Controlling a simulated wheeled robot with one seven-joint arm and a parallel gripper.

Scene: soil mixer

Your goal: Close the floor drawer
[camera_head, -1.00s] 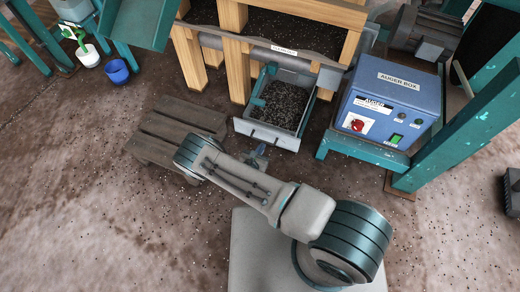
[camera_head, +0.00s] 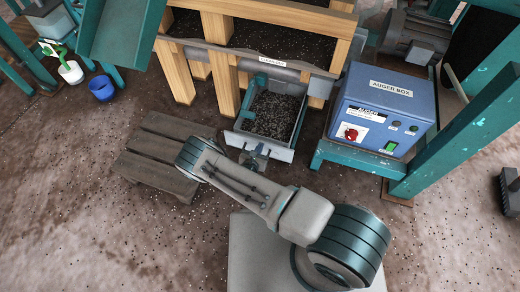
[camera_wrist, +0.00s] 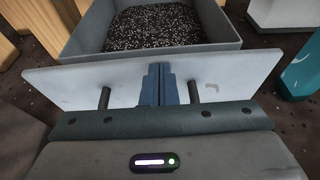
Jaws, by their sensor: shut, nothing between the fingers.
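The floor drawer (camera_head: 264,146) is a grey open-topped box with dark speckled soil in it. It sticks out at floor level from under the wooden-framed bin, and its front panel faces me. In the wrist view the drawer front (camera_wrist: 222,75) spans the picture, with two dark handle posts and the soil-filled box behind it. My gripper (camera_head: 256,155) is at the middle of the drawer front. In the wrist view its fingers (camera_wrist: 157,84) are together and empty, right at the panel. I cannot tell whether they touch it.
The blue auger box (camera_head: 383,108) stands on a teal frame (camera_head: 360,159) right of the drawer. A wooden pallet (camera_head: 160,152) lies on the floor to the left. Wooden posts (camera_head: 224,85) flank the drawer. A blue pot (camera_head: 102,88) and a white pot (camera_head: 71,72) stand far left.

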